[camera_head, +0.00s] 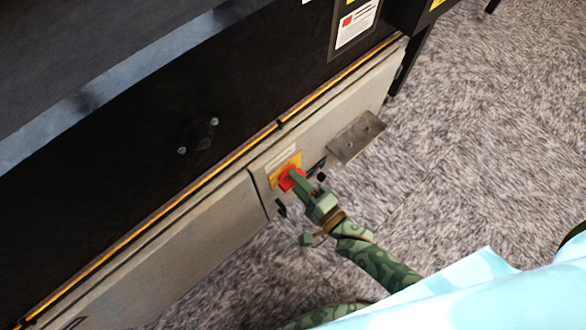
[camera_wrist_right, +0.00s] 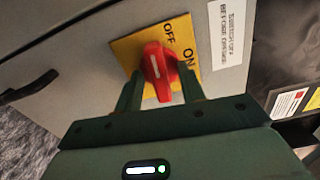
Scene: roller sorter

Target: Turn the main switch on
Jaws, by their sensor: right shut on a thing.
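The main switch is a red rotary knob (camera_wrist_right: 157,64) on a yellow plate (camera_wrist_right: 128,48) marked OFF and ON. In the wrist view its white line runs nearly upright, and its upper end lies nearer the OFF label than the ON label. In the head view the red knob (camera_head: 287,181) shows small on the grey panel. My right gripper (camera_head: 293,182) is shut on it, and in the wrist view the two green fingers (camera_wrist_right: 159,88) stand on either side of the knob. My left gripper is not in view.
The grey cabinet panel (camera_head: 170,245) runs along the machine's lower side. A black handle (camera_wrist_right: 30,87) lies left of the switch in the wrist view. A metal plate (camera_head: 356,136) juts out right of it in the head view. Carpeted floor (camera_head: 480,150) is clear on the right.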

